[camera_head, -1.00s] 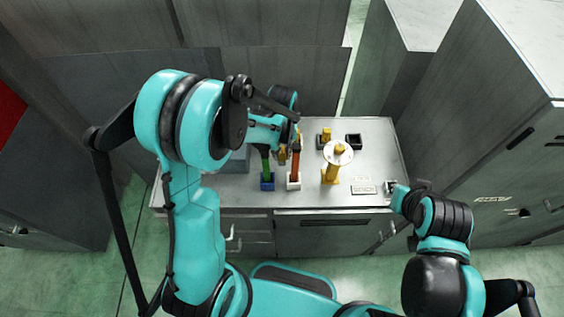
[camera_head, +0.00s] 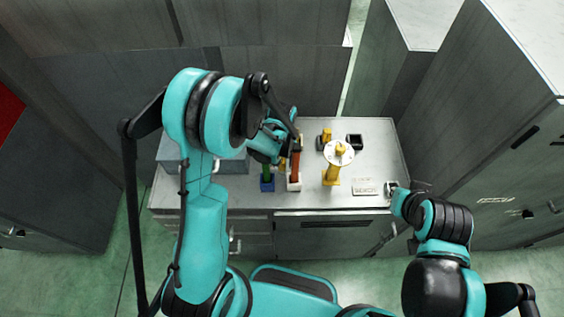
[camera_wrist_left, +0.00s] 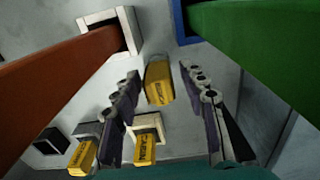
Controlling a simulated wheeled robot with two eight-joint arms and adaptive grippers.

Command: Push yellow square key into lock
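My left gripper (camera_wrist_left: 160,70) is open, its two dark fingers apart on either side of a yellow block (camera_wrist_left: 158,88) with a printed label. I see gaps between the block and the fingers. A second yellow block (camera_wrist_left: 144,149) stands at a pale square socket (camera_wrist_left: 148,120) nearer the camera. A third yellow block (camera_wrist_left: 82,158) stands to its left, beside an empty black square socket (camera_wrist_left: 47,142).
A red-orange bar (camera_head: 295,167) stands in a white socket (camera_head: 293,186), and a green bar (camera_head: 266,172) in a blue socket (camera_head: 267,186). Grey cabinets (camera_head: 465,130) flank the table.

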